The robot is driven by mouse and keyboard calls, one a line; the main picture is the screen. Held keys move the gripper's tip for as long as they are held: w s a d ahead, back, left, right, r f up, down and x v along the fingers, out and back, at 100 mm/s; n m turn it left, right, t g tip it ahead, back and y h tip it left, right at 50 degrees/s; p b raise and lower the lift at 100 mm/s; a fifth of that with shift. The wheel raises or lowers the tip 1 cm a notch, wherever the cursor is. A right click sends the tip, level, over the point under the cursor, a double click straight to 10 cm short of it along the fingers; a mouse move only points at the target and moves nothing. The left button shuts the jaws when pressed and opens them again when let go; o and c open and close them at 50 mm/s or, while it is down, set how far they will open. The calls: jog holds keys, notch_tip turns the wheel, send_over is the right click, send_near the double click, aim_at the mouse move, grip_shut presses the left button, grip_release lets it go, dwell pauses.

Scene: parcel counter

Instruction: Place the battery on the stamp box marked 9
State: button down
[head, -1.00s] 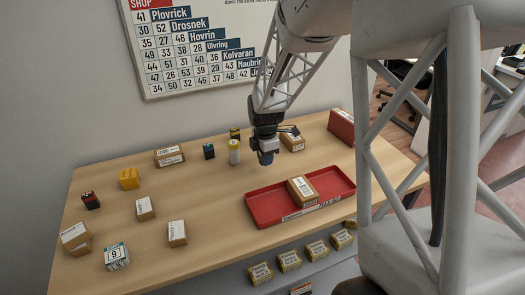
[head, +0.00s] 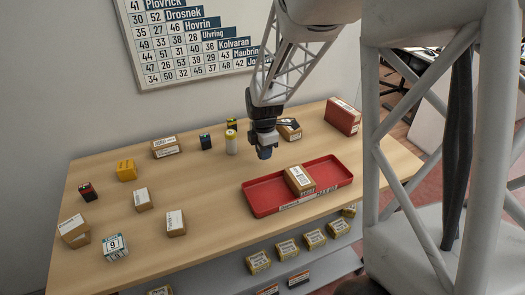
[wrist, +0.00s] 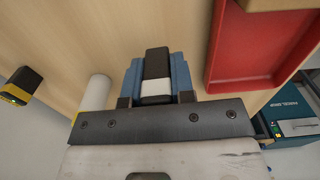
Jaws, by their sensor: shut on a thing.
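My gripper (head: 265,152) is above the counter, just behind the red tray. In the wrist view its blue fingers (wrist: 157,78) are shut on a black block with a white band (wrist: 156,72). The frames do not settle whether this block is the battery. In the head view the block is mostly hidden by the gripper. The stamp box marked 9 (head: 115,246) is white and teal and stands at the counter's front left, far from my gripper. Its top looks bare.
The red tray (head: 262,206) holds a brown parcel (head: 300,180). A black-and-red block (head: 88,191), a yellow box (head: 126,170) and several parcels stand at the left. The counter between tray and parcels is clear.

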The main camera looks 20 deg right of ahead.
jog(key=shift+a, duration=0.1)
dwell(0.3)
jog(key=s+a+n, duration=0.1)
jog(key=a, duration=0.3)
jog(key=s+a+r+n, duration=0.1)
jog(key=a, duration=0.3)
jog(key=s+a+n, duration=0.1)
jog(key=a, duration=0.3)
jog(key=shift+s+a+r, duration=0.2)
jog(key=shift+a+r, duration=0.05)
jog(key=shift+r, duration=0.1)
jog(key=s+a+r+n, duration=0.2)
jog(key=s+a+n, duration=0.7)
jog(key=s+a, duration=1.4)
jog(key=shift+a+r+n, duration=0.3)
jog(key=shift+a+n, duration=0.1)
jog(key=shift+a, duration=0.35)
jog(key=shift+s, duration=0.1)
send_over(112, 243)
jog(key=shift+f, duration=0.75)
